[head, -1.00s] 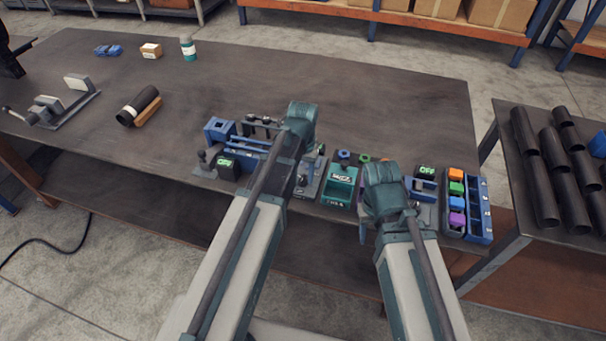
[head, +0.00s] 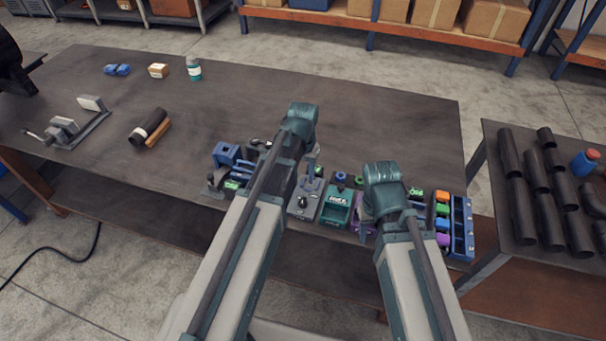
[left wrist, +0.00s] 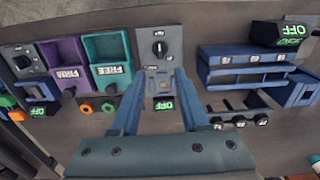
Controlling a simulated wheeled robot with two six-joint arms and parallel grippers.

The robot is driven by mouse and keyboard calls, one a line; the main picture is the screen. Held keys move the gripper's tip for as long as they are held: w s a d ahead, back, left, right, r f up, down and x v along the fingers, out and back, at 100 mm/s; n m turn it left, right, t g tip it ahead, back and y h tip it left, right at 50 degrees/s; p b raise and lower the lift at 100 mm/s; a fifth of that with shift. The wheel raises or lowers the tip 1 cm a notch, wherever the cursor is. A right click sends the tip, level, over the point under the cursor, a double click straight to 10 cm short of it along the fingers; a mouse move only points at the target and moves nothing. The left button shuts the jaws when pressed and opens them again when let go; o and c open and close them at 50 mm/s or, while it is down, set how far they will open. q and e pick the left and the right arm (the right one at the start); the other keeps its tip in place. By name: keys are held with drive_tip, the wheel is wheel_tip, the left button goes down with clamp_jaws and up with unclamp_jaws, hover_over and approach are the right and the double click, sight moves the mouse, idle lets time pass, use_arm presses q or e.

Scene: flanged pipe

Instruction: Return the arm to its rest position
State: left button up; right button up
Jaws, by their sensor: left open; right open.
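My left arm (head: 240,250) and right arm (head: 420,280) reach forward over the near edge of the workbench (head: 370,120). My left gripper (left wrist: 161,76) is open and empty in the left wrist view, its two blue fingers apart over a grey panel with a black knob (left wrist: 159,47). A green OFF display (left wrist: 164,104) shows between the fingers.
Fixtures and bins, including a green bin (head: 336,206) and a blue rack (head: 462,230), line the near edge. A dark pipe (head: 146,129) and a clamp fixture (head: 62,135) lie left. Dark pipes (head: 520,190) fill a side table at right. The bench middle is clear.

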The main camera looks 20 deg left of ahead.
use_arm(q)
wheel_tip(320, 180, up, 2)
drive_tip(key=shift+r+p, duration=0.15)
drive_tip(key=shift+p, duration=0.5)
use_arm(e)
wheel_tip(320, 180, up, 2)
drive_tip(key=shift+r, duration=0.15)
use_arm(q)
drive_tip(key=s+d+f+m+b, duration=0.1)
drive_tip(key=s+d+f+b, duration=0.2)
drive_tip(key=s+d, duration=0.2)
drive_tip(key=s+d+f+m+y+b, duration=0.1)
drive_tip(key=s+d+f+m+b, duration=0.1)
drive_tip(key=s+d, duration=0.3)
drive_tip(key=s+f+b, duration=0.1)
drive_tip(key=s, duration=0.3)
drive_tip(key=shift+s+m, duration=0.3)
drive_tip(key=shift+s, duration=0.1)
use_arm(e)
wheel_tip(320, 180, down, 6)
use_arm(q)
drive_tip(key=shift+d, duration=0.1)
